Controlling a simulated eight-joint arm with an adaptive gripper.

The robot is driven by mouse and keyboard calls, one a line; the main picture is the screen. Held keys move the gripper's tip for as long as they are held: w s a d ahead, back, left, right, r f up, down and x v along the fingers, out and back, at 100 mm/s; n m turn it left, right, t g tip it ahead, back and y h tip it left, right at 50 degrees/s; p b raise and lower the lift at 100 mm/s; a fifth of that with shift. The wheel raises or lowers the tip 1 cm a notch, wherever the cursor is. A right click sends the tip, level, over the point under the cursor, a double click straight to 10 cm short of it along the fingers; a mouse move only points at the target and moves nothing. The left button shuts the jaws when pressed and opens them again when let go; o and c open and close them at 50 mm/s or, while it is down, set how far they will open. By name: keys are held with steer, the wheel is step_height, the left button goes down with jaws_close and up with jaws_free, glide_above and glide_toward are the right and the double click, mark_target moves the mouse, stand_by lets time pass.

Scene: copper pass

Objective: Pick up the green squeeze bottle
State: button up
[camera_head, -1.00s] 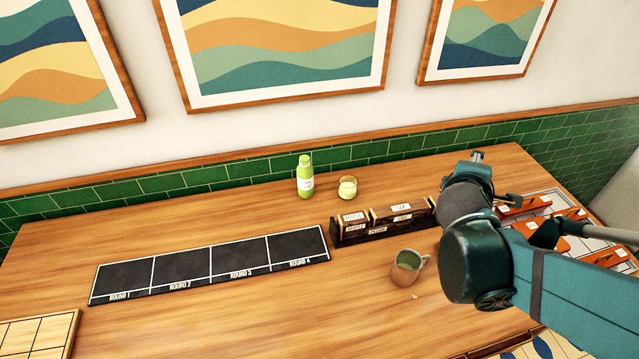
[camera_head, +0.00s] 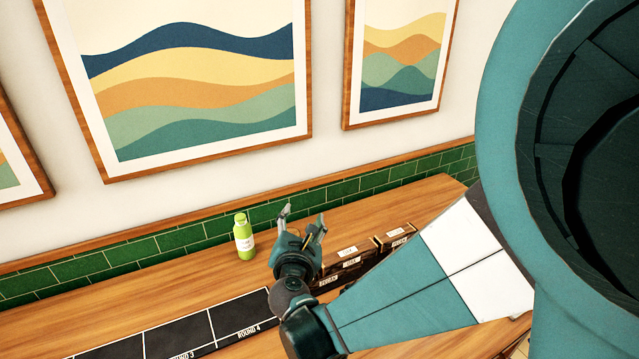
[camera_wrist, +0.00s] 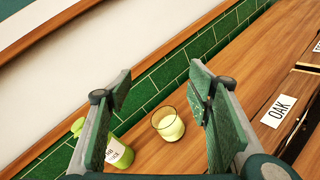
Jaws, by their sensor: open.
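The green squeeze bottle (camera_head: 244,238) stands upright on the wooden counter near the green tiled wall in the head view. It has a white label. In the wrist view the bottle (camera_wrist: 119,156) shows at the lower left, partly hidden behind the left finger. My gripper (camera_head: 300,218) is open and empty, to the right of the bottle in the head view.
A glass with pale green contents (camera_wrist: 168,124) stands close to the bottle. A black mat with round squares (camera_head: 178,335) lies in front. The tiled wall (camera_head: 150,247) bounds the counter behind.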

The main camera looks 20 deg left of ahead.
mark_target(243, 240)
steer(key=s+a+f+n+y+b, duration=0.1)
steer(key=s+a+f+n, duration=0.1)
steer(key=a, duration=0.3)
steer(key=s+a+f+n+y+b, duration=0.1)
steer(key=s+a+f+n+y, duration=0.1)
steer(key=s+a+f+n, duration=0.1)
steer(key=s+a+f+n+y+b, duration=0.1)
steer(key=s+a+f+n, duration=0.2)
steer(key=a, duration=0.4)
steer(key=shift+s+f+b, duration=0.35)
steer(key=shift+s+f, duration=0.1)
steer(key=shift+f, duration=0.05)
steer(key=shift+x, duration=1.25)
steer(key=shift+w, duration=0.1)
steer(key=shift+b+x, duration=0.9)
steer(key=shift+x, duration=1.65)
steer(key=shift+a+r, duration=0.1)
steer(key=shift+a, duration=0.05)
steer(key=c, duration=1.2)
steer(key=shift+o, duration=0.2)
